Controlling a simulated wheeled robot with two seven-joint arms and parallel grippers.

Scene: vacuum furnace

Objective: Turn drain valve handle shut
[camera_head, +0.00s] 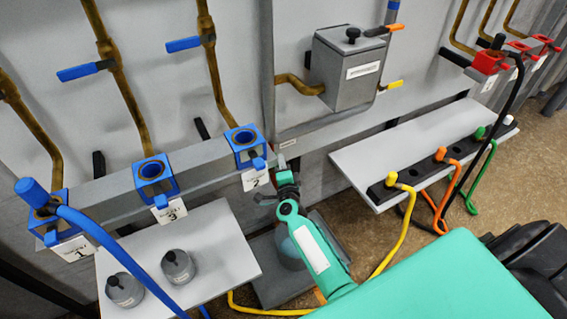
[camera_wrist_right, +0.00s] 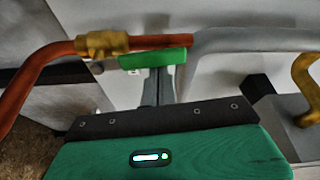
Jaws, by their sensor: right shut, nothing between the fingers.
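A green bar-shaped handle (camera_wrist_right: 155,57) shows in the right wrist view, lying nearly level beside a copper pipe with a brass valve fitting (camera_wrist_right: 103,43). I take it for the drain valve handle. My right gripper (camera_wrist_right: 158,88) is shut and empty, its fingertips close against or just in front of the green handle; I cannot tell whether they touch. In the head view my right gripper (camera_head: 283,172) reaches in near the grey rail, right of the third blue socket, and the handle is not clearly visible there. My left gripper is not in view.
Blue sockets (camera_head: 153,172) with number tags line the grey rail. A grey shelf (camera_head: 225,245) with two grey weights (camera_head: 178,266) is at left. Another shelf (camera_head: 365,160) holds a black rack with coloured hose plugs. A yellow hose (camera_head: 408,235) runs beside my right arm.

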